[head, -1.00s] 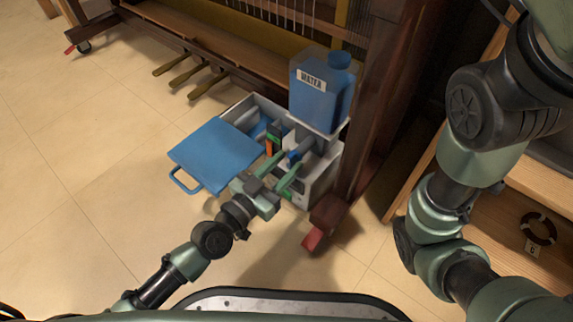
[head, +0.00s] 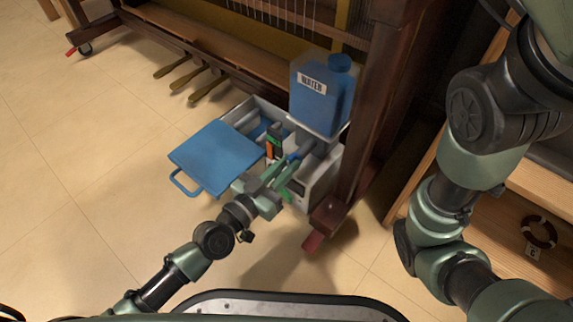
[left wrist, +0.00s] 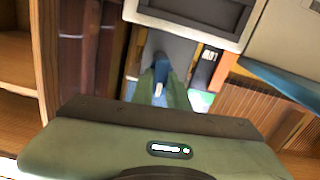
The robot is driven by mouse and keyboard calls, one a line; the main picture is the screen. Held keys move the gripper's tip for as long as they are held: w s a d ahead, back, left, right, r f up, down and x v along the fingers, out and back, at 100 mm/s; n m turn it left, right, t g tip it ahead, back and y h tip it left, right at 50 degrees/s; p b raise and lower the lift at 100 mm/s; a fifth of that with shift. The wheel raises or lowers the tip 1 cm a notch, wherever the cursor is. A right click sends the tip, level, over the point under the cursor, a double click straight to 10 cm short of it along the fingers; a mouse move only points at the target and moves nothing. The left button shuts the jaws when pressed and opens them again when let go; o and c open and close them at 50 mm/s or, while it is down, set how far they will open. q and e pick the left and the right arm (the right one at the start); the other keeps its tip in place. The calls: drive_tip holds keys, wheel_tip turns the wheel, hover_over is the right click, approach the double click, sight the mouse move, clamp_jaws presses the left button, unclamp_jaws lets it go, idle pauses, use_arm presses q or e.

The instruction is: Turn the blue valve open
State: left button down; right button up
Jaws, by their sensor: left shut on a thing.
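The blue valve (head: 294,157) is a small blue handle below the blue water tank (head: 322,97), which is labelled "WATER". In the left wrist view the valve (left wrist: 161,72) shows upright between my fingers. My left gripper (head: 286,170) is shut on the valve, reaching in from the lower left in the head view. Its fingers hide part of the valve. It also shows in the left wrist view (left wrist: 166,90). My right arm is at the right of the head view, but its gripper is out of view.
The tank stands on a white and grey case (head: 318,175) with an open blue lid (head: 215,157) at its left. Tiled floor (head: 90,180) is clear at left.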

use_arm(q)
drive_tip(key=n+p, duration=0.1)
drive_tip(key=n, duration=0.3)
drive_tip(key=shift+a, duration=0.1)
drive_tip(key=n, duration=0.4)
drive_tip(key=shift+f+n, duration=0.1)
drive_tip(key=shift+n, duration=0.2)
drive_tip(key=n, duration=0.3)
drive_tip(key=shift+w+a+f+n, duration=0.1)
drive_tip(key=shift+n, duration=0.2)
drive_tip(key=shift+f+n, duration=0.1)
drive_tip(key=shift+n, duration=2.1)
drive_tip(key=c, duration=1.4)
unclamp_jaws()
drive_tip(key=p+v, duration=0.2)
drive_tip(key=v, duration=0.6)
